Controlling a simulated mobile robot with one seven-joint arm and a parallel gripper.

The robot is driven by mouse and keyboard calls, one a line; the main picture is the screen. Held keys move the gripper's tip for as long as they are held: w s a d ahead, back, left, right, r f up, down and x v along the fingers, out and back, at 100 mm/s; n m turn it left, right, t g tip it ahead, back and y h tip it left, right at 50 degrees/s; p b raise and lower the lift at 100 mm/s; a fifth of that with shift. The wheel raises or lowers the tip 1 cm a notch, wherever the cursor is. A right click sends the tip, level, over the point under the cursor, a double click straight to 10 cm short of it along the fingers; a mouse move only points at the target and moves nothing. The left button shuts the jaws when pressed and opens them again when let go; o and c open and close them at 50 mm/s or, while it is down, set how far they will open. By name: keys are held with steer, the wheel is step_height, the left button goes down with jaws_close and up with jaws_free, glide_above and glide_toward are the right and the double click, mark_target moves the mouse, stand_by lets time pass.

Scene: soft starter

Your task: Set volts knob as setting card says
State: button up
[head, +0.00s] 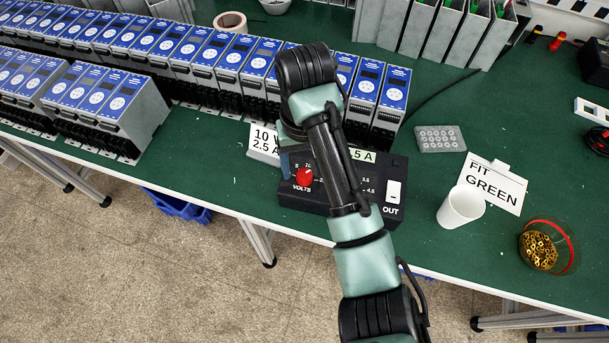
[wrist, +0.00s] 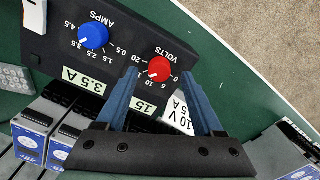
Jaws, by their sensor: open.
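The black control box (head: 325,205) lies on the green bench and carries the red VOLTS knob (head: 304,177). In the wrist view the red knob (wrist: 160,69) appears between the tips of my open gripper (wrist: 160,74), with a gap on each side; I cannot tell whether the tips reach its depth. Its white pointer faces lower left there, seemingly around the 10 to 15 marks. The setting card (head: 264,143) stands behind the box and reads 10 V, 2.5 A; a finger partly hides it in the wrist view (wrist: 178,116).
The blue AMPS knob (wrist: 93,36) is beside the red knob. A white OUT switch (head: 393,191) is on the box's right. Blue-faced units (head: 240,55) stand behind. A white cup (head: 461,206), FIT GREEN card (head: 493,186) and bowl of brass parts (head: 546,246) are at right.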

mark_target(304, 176)
steer(key=shift+f, duration=1.15)
jaws_close()
